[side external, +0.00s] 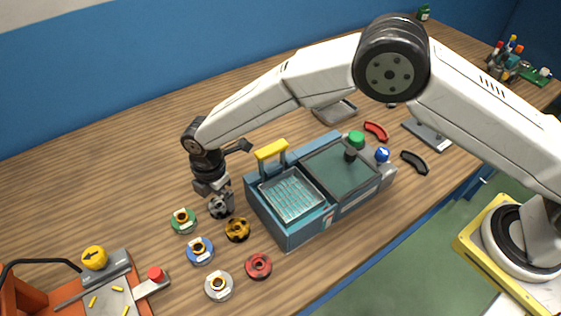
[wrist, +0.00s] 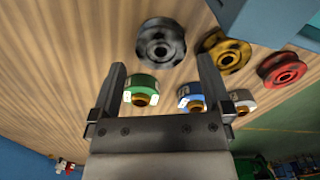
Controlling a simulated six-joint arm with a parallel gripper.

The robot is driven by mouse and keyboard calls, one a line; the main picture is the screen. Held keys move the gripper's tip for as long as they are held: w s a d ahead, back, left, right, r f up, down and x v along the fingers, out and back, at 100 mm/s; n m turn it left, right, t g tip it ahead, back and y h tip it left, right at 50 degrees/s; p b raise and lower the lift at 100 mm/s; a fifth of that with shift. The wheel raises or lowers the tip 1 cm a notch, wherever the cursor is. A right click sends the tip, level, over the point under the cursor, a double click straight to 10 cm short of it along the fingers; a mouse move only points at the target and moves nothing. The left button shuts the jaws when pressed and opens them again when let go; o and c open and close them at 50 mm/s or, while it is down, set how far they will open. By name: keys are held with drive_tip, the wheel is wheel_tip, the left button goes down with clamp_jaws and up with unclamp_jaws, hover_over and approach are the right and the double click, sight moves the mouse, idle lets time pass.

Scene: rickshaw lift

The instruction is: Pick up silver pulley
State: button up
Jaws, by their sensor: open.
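The silver pulley (side external: 221,206) is a dark grey metal wheel on the wooden table, left of the blue-grey box. In the wrist view the silver pulley (wrist: 161,44) lies just beyond the fingertips, roughly centred between them, with its round hub facing the camera. My gripper (side external: 214,193) points down right over it and partly hides it in the side view. In the wrist view my gripper (wrist: 161,64) is open, with nothing between its two fingers. I cannot tell whether a finger touches the pulley.
Close by are a gold pulley (side external: 237,229), a red pulley (side external: 258,266), a green spool (side external: 183,220), a blue spool (side external: 200,250) and a white spool (side external: 219,286). The blue-grey box (side external: 290,235) with a yellow handle (side external: 271,150) stands to the right.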

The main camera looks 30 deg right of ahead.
sight(219, 204)
drive_tip(key=shift+f, duration=1.85)
drive_tip(key=c, duration=1.3)
drive_tip(key=shift+r, duration=0.15)
wheel_tip(219, 204, up, 10)
